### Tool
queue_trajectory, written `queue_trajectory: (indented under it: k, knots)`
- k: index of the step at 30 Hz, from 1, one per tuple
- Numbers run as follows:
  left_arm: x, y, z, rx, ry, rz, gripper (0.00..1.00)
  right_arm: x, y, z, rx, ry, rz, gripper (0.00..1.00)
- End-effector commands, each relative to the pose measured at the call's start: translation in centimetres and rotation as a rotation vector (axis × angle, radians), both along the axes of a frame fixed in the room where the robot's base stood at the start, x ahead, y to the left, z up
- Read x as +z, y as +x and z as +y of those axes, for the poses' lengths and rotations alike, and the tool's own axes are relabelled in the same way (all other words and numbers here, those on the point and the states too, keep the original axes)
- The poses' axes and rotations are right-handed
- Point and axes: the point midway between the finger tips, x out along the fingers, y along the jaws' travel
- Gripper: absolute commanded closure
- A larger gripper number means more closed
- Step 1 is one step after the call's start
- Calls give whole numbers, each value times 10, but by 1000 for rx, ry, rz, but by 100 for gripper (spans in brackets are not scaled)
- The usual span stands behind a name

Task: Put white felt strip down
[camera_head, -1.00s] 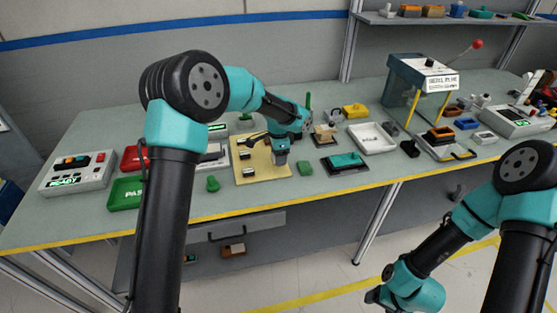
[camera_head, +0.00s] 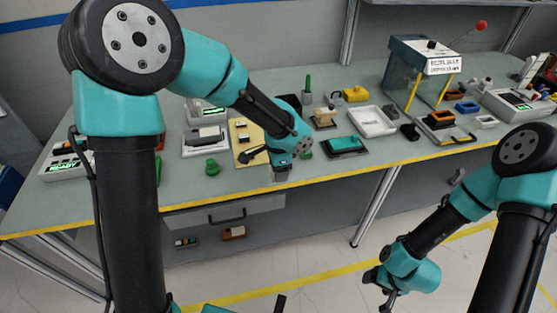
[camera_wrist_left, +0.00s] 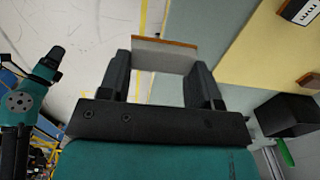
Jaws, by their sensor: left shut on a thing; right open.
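My left gripper (camera_head: 281,174) is at the front edge of the table, just in front of the cream board (camera_head: 242,130). In the left wrist view its two fingers (camera_wrist_left: 160,85) are shut on a pale strip (camera_wrist_left: 165,58) with a brown edge, which looks like the white felt strip. The strip spans the fingers, with the floor showing beyond it. In the head view the strip is too small to make out. My right gripper (camera_head: 388,297) is open and low at the right, away from the table, above the floor.
On the table (camera_head: 225,182), a green knob-like part (camera_head: 212,167) is left of the left gripper. A dark tray with a teal block (camera_head: 344,145) and a white tray (camera_head: 372,121) are to its right. A drawer (camera_head: 225,213) hangs below the edge.

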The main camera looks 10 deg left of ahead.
Motion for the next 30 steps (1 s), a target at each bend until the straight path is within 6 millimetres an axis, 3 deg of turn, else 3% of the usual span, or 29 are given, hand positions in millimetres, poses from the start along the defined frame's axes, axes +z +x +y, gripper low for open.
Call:
queue_trajectory:
  k: [22, 30]
  knots:
    - [1, -1, 0, -6, 0, 0, 64, 0, 0, 0, 0, 0, 0, 29]
    - [4, 3, 18, -134, -2, -1, 64, 0, 0, 0, 0, 0, 0, 29]
